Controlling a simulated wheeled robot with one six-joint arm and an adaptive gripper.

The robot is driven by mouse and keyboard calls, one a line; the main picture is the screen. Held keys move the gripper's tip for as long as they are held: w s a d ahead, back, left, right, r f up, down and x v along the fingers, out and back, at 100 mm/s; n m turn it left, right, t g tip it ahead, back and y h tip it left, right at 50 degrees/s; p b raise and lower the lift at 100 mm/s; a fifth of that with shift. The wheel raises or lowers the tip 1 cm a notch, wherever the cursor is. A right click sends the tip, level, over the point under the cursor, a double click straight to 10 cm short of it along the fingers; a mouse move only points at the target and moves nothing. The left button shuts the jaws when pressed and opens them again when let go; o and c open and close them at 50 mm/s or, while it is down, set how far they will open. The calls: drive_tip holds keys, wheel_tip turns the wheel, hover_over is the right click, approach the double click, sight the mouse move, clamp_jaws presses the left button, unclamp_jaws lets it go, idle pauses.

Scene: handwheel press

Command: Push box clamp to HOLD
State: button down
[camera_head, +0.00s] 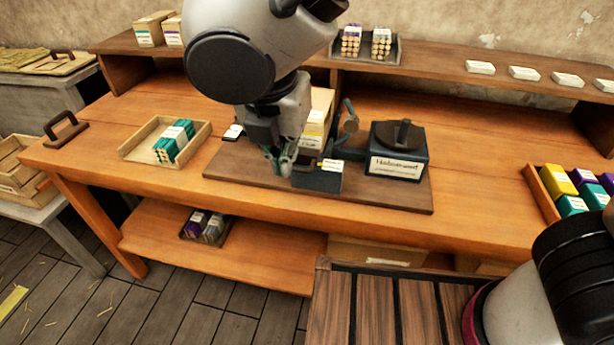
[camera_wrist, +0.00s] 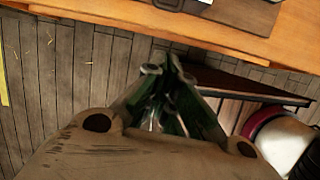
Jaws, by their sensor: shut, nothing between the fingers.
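My gripper (camera_head: 283,163) is shut and empty. In the head view it points down in front of the press on the brown base board (camera_head: 390,198), partly covering the press. In the wrist view my gripper (camera_wrist: 174,68) shows its fingers together, with floor behind them. Near the fingertips is a dark blue block with a white label, the box clamp by its look (camera_head: 318,180). I cannot tell whether the fingers touch it. A grey lever with a round end (camera_head: 350,122) stands just behind it. Any HOLD marking is too small to read.
A dark blue box with a handle and a label (camera_head: 397,152) stands right of the clamp. A wooden tray (camera_head: 135,152) with teal bundles lies left. A crate of coloured boxes (camera_head: 545,195) is at the right. Bare bench top (camera_head: 475,170) lies between.

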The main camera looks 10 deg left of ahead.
drive_tip(key=shift+n, duration=0.5)
drive_tip(key=shift+f, duration=0.1)
drive_tip(key=w+f, duration=0.6)
drive_tip(key=f, duration=0.4)
drive_tip(key=shift+w+f, duration=0.15)
drive_tip(key=shift+w, duration=0.25)
drive_tip(key=shift+d, duration=0.1)
